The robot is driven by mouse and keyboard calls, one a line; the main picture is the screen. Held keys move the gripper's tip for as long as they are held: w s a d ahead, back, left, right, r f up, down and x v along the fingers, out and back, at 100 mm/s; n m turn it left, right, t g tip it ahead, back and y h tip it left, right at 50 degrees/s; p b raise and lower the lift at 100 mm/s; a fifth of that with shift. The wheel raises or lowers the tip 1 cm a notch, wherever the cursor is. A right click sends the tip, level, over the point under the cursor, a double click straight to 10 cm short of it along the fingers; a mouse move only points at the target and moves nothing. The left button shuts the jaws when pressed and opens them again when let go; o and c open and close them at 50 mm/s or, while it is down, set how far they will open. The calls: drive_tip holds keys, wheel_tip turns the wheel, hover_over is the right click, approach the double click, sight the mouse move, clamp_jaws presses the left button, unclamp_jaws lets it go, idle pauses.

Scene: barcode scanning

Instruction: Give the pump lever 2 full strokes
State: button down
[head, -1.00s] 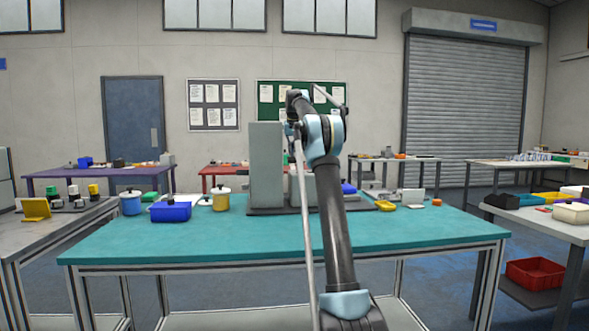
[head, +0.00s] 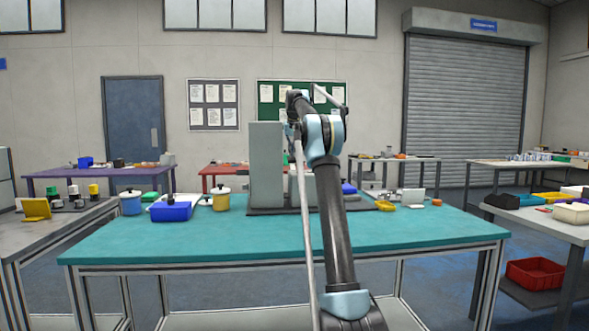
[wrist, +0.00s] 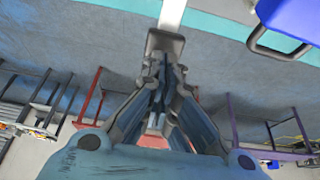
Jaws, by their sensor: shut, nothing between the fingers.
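The pump stands on the teal table as a tall grey block (head: 266,165) on a dark base plate (head: 262,211). My arm crosses in front of it and hides its right part. In the wrist view my gripper (wrist: 164,75) is shut, with its fingers together. A dark grey block (wrist: 166,42) lies at the fingertips, at the end of a pale bar (wrist: 172,14). This looks like the pump lever, but I cannot tell whether the fingers touch it. In the head view the lever is not clear behind my arm.
The table's front is clear. A blue object (wrist: 288,20) shows at upper right in the wrist view.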

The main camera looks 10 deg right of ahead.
sight(292, 160)
drive_tip(key=shift+f, duration=3.75)
drive_tip(key=shift+r, duration=3.75)
drive_tip(key=shift+f, duration=3.7)
drive_tip(key=shift+r, duration=3.7)
